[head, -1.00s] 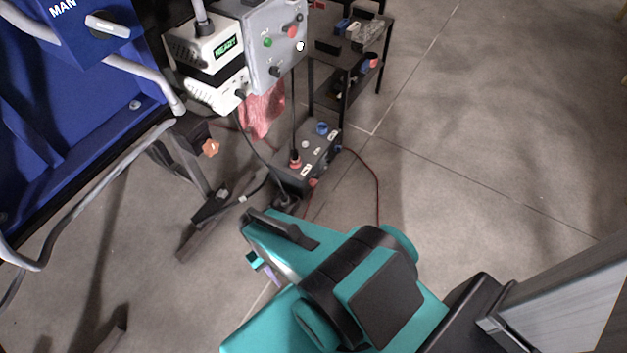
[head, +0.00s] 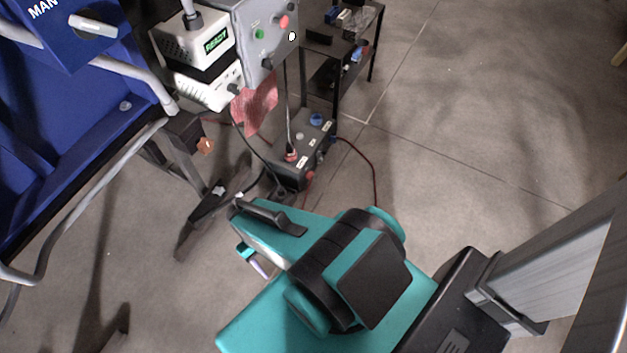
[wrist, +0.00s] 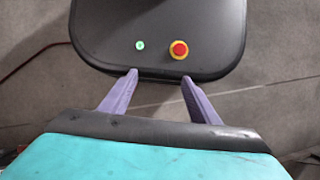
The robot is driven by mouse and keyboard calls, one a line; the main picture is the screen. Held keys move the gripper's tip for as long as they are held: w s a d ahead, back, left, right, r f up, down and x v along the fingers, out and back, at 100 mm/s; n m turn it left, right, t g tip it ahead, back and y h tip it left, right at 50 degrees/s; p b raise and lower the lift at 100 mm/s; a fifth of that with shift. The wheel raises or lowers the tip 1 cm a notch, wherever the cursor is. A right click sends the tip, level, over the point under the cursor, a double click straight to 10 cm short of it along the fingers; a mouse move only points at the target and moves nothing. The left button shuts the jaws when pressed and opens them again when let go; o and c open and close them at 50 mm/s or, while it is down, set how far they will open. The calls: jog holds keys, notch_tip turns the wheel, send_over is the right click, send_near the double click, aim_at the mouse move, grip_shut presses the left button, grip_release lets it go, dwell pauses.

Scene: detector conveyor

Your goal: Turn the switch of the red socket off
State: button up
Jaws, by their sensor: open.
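A dark socket box (head: 320,146) stands on the floor near the middle of the head view. A red socket (head: 291,156) with a cable going up from it is on its left side, and a blue socket (head: 316,119) is at its far end. The red socket's switch is too small to tell its position. My gripper (wrist: 160,80) is open and empty in the wrist view, with its two purple fingers apart. In the head view my arm is in front of the box, with a purple finger showing at its lower left. The socket box is not in the wrist view.
A grey control panel (head: 266,40) and a white unit reading READY (head: 200,45) are above the box. A black shelf (head: 345,52) stands behind. A red cable (head: 374,172) curves over the floor. A blue machine (head: 60,150) is at left. Open floor (head: 490,130) lies right.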

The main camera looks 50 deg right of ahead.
jog(key=w+d+f+m+t+y+b, duration=0.3)
jog(key=w+d+f+m+y+b, duration=0.2)
jog(key=w+f+m+b, duration=0.3)
jog(key=w+d+f+m+t+y+b, duration=0.3)
jog(key=w+d+f+m+y+b, duration=0.3)
jog(key=f, duration=0.4)
jog(key=m+t+h+b, duration=0.7)
jog(key=m+t+b, duration=1)
jog(key=m, duration=0.2)
send_near(312, 176)
jog(key=d+v, duration=0.1)
jog(key=v, duration=0.4)
jog(key=shift+a+f, duration=0.2)
jog(key=shift+f, duration=0.15)
jog(key=shift+w, duration=0.1)
jog(key=b+x, duration=0.4)
jog(key=x, duration=0.9)
jog(key=shift+w+a, duration=0.25)
